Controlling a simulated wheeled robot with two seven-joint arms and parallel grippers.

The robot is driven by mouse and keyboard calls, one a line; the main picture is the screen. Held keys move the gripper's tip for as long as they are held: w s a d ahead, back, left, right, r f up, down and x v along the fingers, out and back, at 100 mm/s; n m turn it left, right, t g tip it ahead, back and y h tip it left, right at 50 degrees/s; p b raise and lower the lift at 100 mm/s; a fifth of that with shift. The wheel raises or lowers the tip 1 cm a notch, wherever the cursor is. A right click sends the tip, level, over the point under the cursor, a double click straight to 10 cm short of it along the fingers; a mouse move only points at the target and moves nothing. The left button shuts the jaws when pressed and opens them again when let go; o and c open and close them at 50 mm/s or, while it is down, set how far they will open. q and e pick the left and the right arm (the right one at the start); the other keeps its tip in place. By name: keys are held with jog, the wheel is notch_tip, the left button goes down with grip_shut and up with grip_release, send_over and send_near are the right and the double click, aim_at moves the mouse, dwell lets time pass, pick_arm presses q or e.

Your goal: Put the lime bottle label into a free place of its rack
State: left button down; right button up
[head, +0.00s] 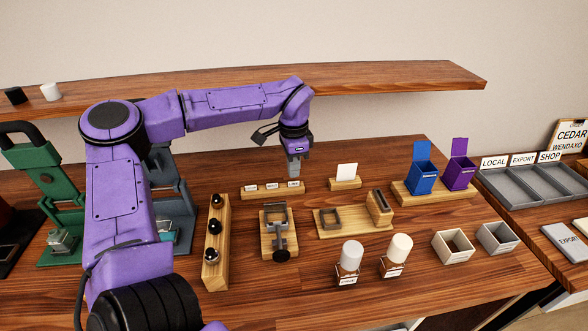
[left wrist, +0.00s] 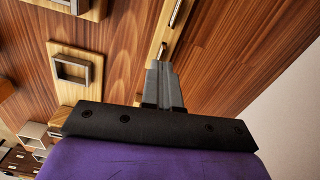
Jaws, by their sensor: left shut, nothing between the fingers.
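My left gripper (head: 294,172) is shut and empty, pointing down just above and behind the right end of a low wooden rack (head: 262,195). The rack carries three small white labels (head: 272,186) in a row; their writing is too small to read, so I cannot tell which is the lime one. In the left wrist view, the shut fingers (left wrist: 160,68) lie beside a wooden strip (left wrist: 168,32) with dark slots, which looks like this rack. No label shows between the fingers. My right gripper is not in view.
A blank white card (head: 347,170) stands in a wooden block right of the rack. Dark round-topped droppers in a stand (head: 212,255), a clamp fixture (head: 279,235) and two white-topped bottles (head: 350,255) stand in front. Blue (head: 420,178) and purple bins stand right.

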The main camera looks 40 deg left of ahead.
pick_arm(q)
jog(key=shift+f+b, duration=0.85)
jog(key=shift+f, duration=0.15)
jog(key=shift+r, duration=0.1)
jog(key=shift+r+p, duration=1.45)
jog(key=shift+r, duration=1.05)
jog(key=shift+f, duration=0.1)
